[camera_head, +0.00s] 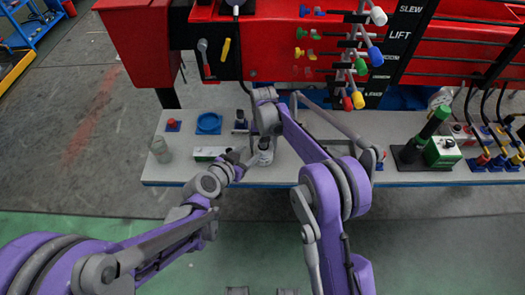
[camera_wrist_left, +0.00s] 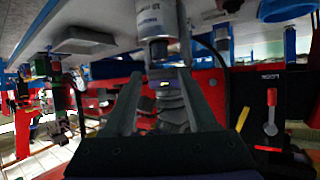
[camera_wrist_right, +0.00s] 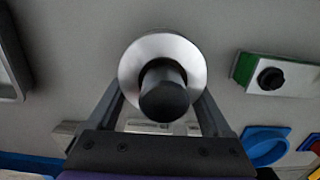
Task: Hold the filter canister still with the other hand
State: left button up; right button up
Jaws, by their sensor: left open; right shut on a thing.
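The filter canister (camera_head: 266,157) is a pale, labelled cylinder at the front of the bench, in the middle of the head view. In the right wrist view its round metal top and dark knob (camera_wrist_right: 163,90) fill the middle. My right gripper (camera_wrist_right: 163,105) is shut on it from above, one finger on each side; the finger contacts are partly hidden. My left gripper (camera_head: 243,162) is just left of the canister. In the left wrist view the canister (camera_wrist_left: 158,22) stands beyond the open left fingers (camera_wrist_left: 162,78), in line with the gap; whether they overlap it I cannot tell.
On the bench (camera_head: 340,125), a green-and-white box (camera_head: 210,153) lies close to the left gripper. A blue ring (camera_head: 208,123), red button (camera_head: 172,123) and clear jar (camera_head: 160,149) stand further left. A green-and-black cylinder (camera_head: 428,135) and hoses stand at right. Coloured levers (camera_head: 355,65) hang behind.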

aim_at(261, 144)
pick_arm(q)
jog(key=shift+x, duration=4.35)
grip_shut()
